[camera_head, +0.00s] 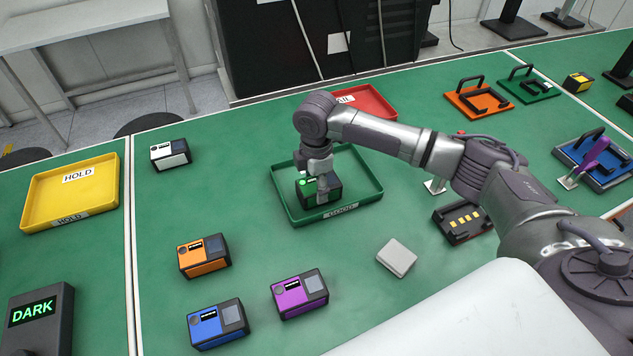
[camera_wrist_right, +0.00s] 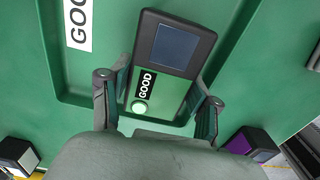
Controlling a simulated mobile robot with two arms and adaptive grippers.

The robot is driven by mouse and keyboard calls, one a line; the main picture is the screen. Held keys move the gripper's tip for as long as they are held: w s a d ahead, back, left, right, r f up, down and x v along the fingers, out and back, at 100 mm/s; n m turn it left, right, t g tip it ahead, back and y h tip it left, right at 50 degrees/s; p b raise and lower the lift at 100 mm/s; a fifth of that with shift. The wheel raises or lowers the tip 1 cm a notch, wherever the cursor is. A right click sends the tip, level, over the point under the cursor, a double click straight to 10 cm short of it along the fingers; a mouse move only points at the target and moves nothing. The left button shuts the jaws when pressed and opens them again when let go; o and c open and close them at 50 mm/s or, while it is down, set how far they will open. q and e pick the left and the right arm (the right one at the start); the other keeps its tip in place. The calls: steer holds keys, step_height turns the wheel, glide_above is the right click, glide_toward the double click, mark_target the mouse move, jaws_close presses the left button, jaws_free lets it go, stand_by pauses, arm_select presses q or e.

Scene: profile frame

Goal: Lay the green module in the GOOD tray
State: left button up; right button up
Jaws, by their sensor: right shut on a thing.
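The green module (camera_head: 327,193) is a dark block with a green face. It is within the outline of the green GOOD tray (camera_head: 367,185); I cannot tell whether it touches the tray floor. My right gripper (camera_head: 318,176) is shut on it from above and hides part of its top. In the right wrist view the module (camera_wrist_right: 162,68) sits between the two fingers of the gripper (camera_wrist_right: 160,92), with its grey screen, GOOD label and lit round lamp showing. The tray (camera_wrist_right: 110,20) lies beneath it there. My left gripper is not in view.
A red tray (camera_head: 372,103) stands just behind the GOOD tray. Orange (camera_head: 204,257), blue (camera_head: 217,325), purple (camera_head: 299,294) and white (camera_head: 170,155) modules stand around on the green table. A yellow HOLD tray (camera_head: 70,192) is at left. A pale block (camera_head: 397,258) lies in front right.

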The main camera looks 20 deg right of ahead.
steer(key=o, duration=1.3)
steer(key=shift+f, duration=0.1)
step_height(320, 180, up, 12)
steer(key=shift+r+b, duration=0.2)
steer(key=shift+b, duration=0.85)
